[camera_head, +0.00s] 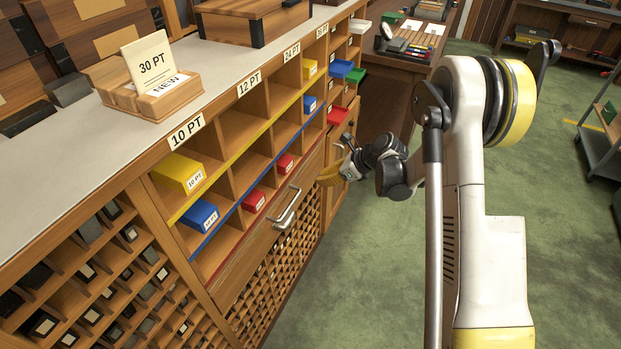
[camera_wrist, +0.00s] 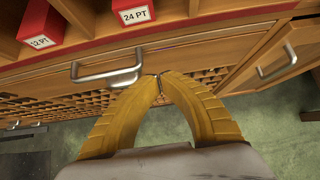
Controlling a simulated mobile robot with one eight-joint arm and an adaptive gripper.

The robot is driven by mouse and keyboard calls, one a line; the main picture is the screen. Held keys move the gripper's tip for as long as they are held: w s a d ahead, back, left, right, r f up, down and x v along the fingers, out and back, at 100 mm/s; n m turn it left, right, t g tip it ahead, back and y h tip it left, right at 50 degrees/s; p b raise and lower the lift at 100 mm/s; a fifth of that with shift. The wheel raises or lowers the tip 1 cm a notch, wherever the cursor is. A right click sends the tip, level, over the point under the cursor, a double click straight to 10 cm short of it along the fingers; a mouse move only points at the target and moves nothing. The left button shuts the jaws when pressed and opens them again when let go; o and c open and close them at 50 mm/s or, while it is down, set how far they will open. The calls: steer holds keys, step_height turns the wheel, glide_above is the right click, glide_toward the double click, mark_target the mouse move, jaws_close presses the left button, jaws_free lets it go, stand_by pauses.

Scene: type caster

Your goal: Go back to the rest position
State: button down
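My gripper (camera_wrist: 159,82) has two yellow fingers whose tips come together in the wrist view. They look shut, with nothing clearly held between them. A metal bar handle (camera_wrist: 108,76) on the wooden drawer front lies just left of the fingertips, partly covered by the left finger; I cannot tell whether they touch. In the head view my gripper (camera_head: 342,172) is low beside the front of the type cabinet, past the large drawer handle (camera_head: 286,210). My arm reaches out from the right, over the green floor.
The cabinet's shelf holds yellow (camera_head: 180,172), blue (camera_head: 199,215) and red (camera_head: 254,201) boxes. A wooden front with a handle (camera_wrist: 277,62) stands out at right in the wrist view. A "30 PT" card (camera_head: 150,62) stands on the countertop. Green floor (camera_head: 380,280) is clear nearby.

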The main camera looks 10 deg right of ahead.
steer(key=p+v, duration=0.1)
steer(key=v, duration=0.3)
steer(key=s+a+r+n+h, duration=0.1)
steer(key=s+r+n+h, duration=0.1)
steer(key=s+r+n, duration=0.6)
steer(key=s+r+n+h, duration=0.2)
steer(key=s+r+n, duration=0.25)
steer(key=r, duration=0.55)
steer(key=s+d+r+n+t+h, duration=0.1)
steer(key=s+n, duration=0.5)
steer(key=s, duration=0.3)
steer(key=s+d+r+n+t+h, duration=0.1)
steer(key=s+r+n+h, duration=0.1)
steer(key=s+n, duration=0.4)
steer(key=s, duration=0.3)
steer(key=shift+s+n, duration=0.25)
steer(key=shift+n, duration=0.1)
